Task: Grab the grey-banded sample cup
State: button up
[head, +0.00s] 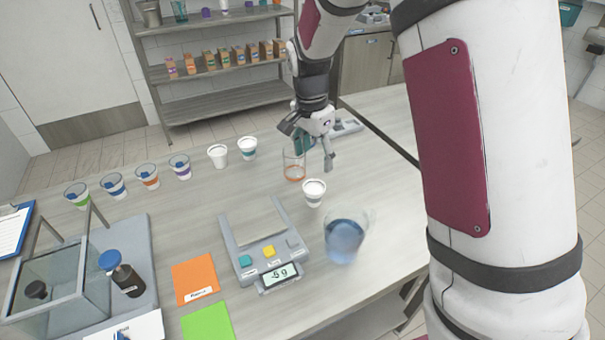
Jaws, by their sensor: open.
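A white cup (314,193) with a pale, greyish band stands upright on the table, just behind the scale's right side. Another pale cup (217,156) stands in the back row; its band is too faint to tell whether it is grey or white. My gripper (315,154) is open and empty, pointing down above the table. In the picture it is just above the first pale cup and beside a clear glass with an orange bottom (294,168), partly overlapping it. I cannot tell whether a finger touches the glass.
A scale (244,225) and a beaker of blue liquid (345,241) stand in front. The table between cup row and scale is clear.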

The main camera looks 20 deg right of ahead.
aim_at(313, 187)
jog(key=shift+m, duration=0.3)
jog(key=f, duration=0.3)
jog(key=w+f, duration=0.1)
jog(key=f, duration=0.3)
jog(key=w+f, duration=0.1)
jog(key=f, duration=0.2)
jog(key=shift+d+f+p, duration=0.2)
jog(key=shift+d+p, duration=0.1)
jog(key=shift+p, duration=0.1)
jog(key=shift+d+f+p, duration=0.1)
jog(key=shift+f+p, duration=0.4)
jog(key=shift+f, duration=2.1)
jog(key=shift+c, duration=0.6)
jog(key=c, duration=1)
jog(key=shift+c, duration=0.2)
